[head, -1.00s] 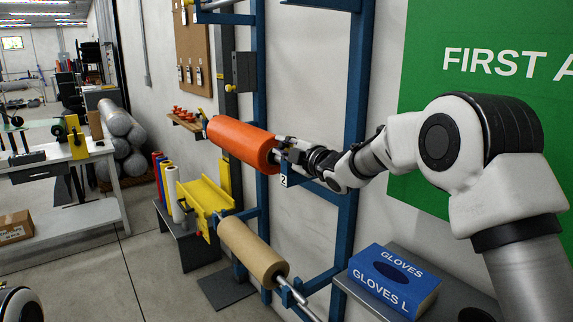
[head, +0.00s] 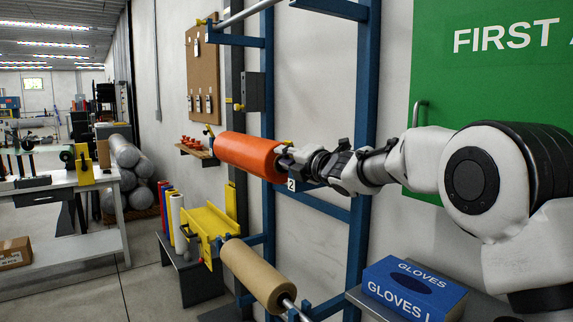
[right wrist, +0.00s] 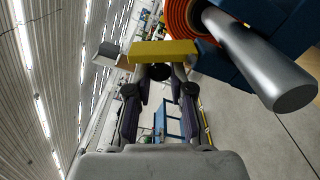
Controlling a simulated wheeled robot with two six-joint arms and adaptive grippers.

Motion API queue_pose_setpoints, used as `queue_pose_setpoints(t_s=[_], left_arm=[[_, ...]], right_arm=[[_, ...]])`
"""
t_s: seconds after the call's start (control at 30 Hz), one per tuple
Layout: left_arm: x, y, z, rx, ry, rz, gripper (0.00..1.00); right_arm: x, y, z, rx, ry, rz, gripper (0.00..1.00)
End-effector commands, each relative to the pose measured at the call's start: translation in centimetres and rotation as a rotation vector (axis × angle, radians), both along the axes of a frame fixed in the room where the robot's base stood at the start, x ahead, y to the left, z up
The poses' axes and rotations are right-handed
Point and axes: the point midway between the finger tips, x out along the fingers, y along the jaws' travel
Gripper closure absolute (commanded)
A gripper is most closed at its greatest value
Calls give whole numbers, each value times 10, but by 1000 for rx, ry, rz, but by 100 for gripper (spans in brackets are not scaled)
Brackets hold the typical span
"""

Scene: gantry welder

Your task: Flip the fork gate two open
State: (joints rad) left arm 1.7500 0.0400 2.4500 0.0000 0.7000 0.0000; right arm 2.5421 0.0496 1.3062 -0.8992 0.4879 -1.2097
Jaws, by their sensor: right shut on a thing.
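Fork gate two is a yellow bar (right wrist: 163,50) in the right wrist view, lying across my fingertips beside the end of a grey shaft (right wrist: 262,62). In the head view only a small yellow bit (head: 286,144) shows above the gripper, near the label "2" (head: 291,185). The shaft carries an orange roll (head: 247,154). My right gripper (head: 287,161) is at the near end of the roll. It is shut on the yellow gate, as the right wrist view also shows (right wrist: 162,62). The gate's hinge and exact angle are hard to tell. My left gripper is out of view.
The blue rack (head: 367,120) stands along the white wall. A tan roll (head: 257,275) hangs below the orange one, with a yellow trough (head: 208,228) beyond it. A blue glove box (head: 413,288) sits on a shelf at lower right. A green first-aid cabinet (head: 470,90) is behind my arm.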

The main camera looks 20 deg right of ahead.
Motion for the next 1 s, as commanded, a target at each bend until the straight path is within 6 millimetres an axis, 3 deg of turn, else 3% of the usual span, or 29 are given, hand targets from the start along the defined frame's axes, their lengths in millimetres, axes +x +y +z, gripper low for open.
queue_pose_setpoints(t_s=[0.47,0.5,0.57,1.0], left_arm=[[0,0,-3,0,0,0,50],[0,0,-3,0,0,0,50],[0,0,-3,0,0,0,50],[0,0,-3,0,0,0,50]], right_arm=[[0,0,0,-19,-6,0,100],[0,0,-1,-18,-6,0,75],[0,0,-1,-18,-6,0,54],[0,0,-1,-17,-5,0,54]])
